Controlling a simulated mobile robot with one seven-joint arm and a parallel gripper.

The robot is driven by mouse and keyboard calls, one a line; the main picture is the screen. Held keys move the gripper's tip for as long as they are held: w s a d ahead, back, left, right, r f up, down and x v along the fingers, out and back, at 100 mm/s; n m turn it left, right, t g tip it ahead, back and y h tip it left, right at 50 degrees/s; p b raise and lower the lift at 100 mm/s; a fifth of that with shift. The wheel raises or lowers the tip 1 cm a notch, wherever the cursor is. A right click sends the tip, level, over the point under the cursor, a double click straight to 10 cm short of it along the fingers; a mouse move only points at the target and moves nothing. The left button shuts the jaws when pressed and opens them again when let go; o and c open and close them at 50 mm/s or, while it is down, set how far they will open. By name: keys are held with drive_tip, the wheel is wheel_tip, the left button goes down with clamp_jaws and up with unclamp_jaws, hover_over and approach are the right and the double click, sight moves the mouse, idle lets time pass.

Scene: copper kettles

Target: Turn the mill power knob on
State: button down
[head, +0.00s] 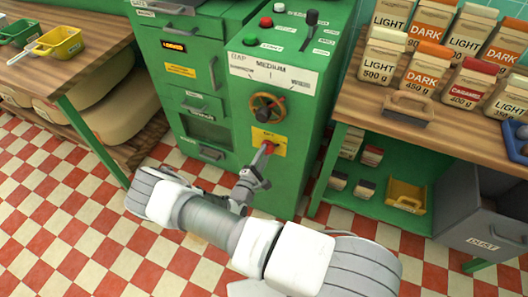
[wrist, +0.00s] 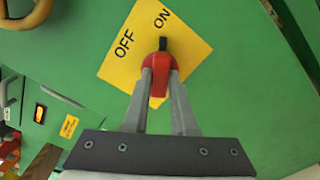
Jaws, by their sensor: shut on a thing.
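The mill power knob is red with a black pointer and sits on a yellow plate (wrist: 191,45) on the green mill (head: 215,115). In the wrist view the knob (wrist: 160,60) is between the fingertips of my gripper (wrist: 160,82). My gripper is shut on it, one finger on each side. The black pointer points up in that view, toward the word ON, with OFF to its left. In the head view my gripper (head: 264,157) reaches the yellow plate low on the mill's front; the fingers partly hide the knob.
A brass handwheel (head: 267,107) is just above the plate. The mill's top has red and green buttons and a black lever (head: 311,27). A wooden shelf with several labelled bags (head: 387,55) stands right, a wooden table (head: 82,45) left. Checkered floor (head: 60,210) is open in front.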

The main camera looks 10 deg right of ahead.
drive_tip(key=shift+m, duration=0.3)
drive_tip(key=c, duration=0.7)
unclamp_jaws()
drive_tip(key=p+v, duration=0.2)
drive_tip(key=v, duration=1.5)
drive_tip(key=shift+s+a, duration=0.1)
drive_tip(key=shift+s, duration=0.05)
